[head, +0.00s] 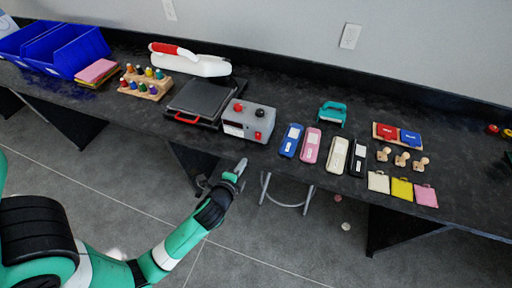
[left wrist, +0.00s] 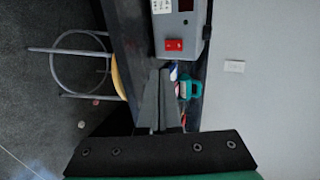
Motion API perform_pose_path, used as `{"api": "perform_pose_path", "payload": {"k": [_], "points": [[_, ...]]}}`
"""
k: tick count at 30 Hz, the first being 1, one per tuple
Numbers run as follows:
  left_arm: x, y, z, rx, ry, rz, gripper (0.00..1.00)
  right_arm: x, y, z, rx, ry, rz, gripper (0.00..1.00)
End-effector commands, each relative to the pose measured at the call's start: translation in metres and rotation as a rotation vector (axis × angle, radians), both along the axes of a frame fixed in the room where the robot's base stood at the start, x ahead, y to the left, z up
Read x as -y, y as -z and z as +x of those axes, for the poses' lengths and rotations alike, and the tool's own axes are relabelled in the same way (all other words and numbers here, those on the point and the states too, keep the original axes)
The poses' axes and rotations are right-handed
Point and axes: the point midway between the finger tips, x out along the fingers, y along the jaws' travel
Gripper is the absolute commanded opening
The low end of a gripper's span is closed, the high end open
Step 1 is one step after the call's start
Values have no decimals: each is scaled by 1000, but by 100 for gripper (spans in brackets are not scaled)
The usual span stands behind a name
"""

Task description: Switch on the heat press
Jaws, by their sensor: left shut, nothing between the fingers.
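The heat press stands on the black bench, with a dark flat plate (head: 200,98), a white upper arm (head: 190,63) and a red handle (head: 172,49). Its grey control box (head: 235,117) carries a red button, a black knob and a red switch (head: 258,136) on the front. In the left wrist view the red switch (left wrist: 173,44) is on the box face, beyond the fingertips. My left gripper (head: 240,166) is shut and empty, in front of the bench edge below the box, apart from the switch. Whether the switch is pressed cannot be told. My right gripper is not in view.
Several long cases, including a blue one (head: 291,140), lie right of the box. A rack of small bottles (head: 146,83) and blue bins (head: 60,50) stand left. A stool (head: 288,206) stands below the bench edge, near my left gripper.

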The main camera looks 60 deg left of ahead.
Motion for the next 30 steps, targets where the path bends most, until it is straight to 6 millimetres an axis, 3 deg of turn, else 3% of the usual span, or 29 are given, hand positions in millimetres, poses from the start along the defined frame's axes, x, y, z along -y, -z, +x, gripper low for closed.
{"api": "perform_pose_path", "payload": {"k": [10,23,30], "points": [[-8,6,9,2,-1,-1,0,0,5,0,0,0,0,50],[-66,44,66,3,-1,0,0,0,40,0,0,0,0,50],[-89,45,90,2,1,0,0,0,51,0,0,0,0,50]]}}
